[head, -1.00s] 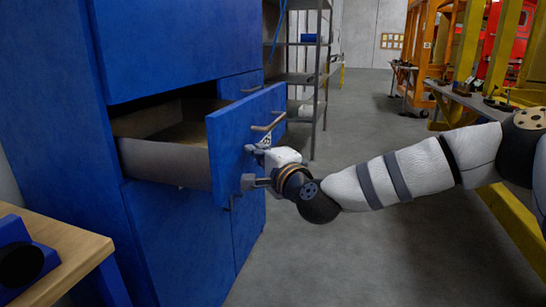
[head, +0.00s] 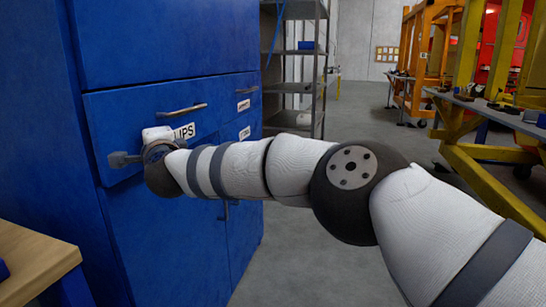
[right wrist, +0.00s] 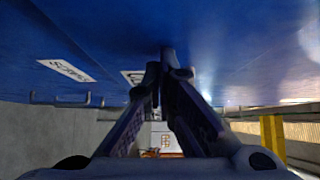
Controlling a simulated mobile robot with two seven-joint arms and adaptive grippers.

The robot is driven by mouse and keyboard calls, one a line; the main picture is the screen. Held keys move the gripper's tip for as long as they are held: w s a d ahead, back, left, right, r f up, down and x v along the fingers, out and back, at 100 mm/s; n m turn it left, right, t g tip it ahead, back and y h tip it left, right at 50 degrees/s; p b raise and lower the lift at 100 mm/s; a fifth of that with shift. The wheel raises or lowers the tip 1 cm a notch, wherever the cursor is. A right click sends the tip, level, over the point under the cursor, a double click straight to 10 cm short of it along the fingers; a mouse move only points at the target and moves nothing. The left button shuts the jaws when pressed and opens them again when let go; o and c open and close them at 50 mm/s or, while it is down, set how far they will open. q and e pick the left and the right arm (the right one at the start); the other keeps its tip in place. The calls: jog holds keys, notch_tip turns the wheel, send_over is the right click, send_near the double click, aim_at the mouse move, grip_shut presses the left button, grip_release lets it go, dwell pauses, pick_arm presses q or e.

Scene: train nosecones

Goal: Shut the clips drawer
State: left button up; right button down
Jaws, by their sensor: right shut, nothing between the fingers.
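The clips drawer (head: 142,105) is the blue drawer front with a metal handle and a label partly hidden by my right arm, "LIPS" readable. It sits in the blue cabinet and looks flush or nearly flush, with no open interior showing. My right gripper (head: 122,159) is at the lower left of this drawer front, against it or very close. In the right wrist view the gripper (right wrist: 165,68) has its fingertips together with nothing between them, close under a blue surface; contact cannot be told. My left gripper is out of view.
Other labelled drawers (head: 243,106) are to the right in the cabinet. A wooden table (head: 35,265) stands at the lower left. Metal shelving (head: 290,88) is behind the cabinet. Yellow-framed workbenches (head: 480,150) stand at the right, with open grey floor (head: 350,130) between.

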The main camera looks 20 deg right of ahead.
jog(key=shift+w+a+b, duration=0.35)
jog(key=shift+w+a, duration=0.25)
jog(key=shift+a, duration=0.3)
jog(key=shift+r, duration=0.15)
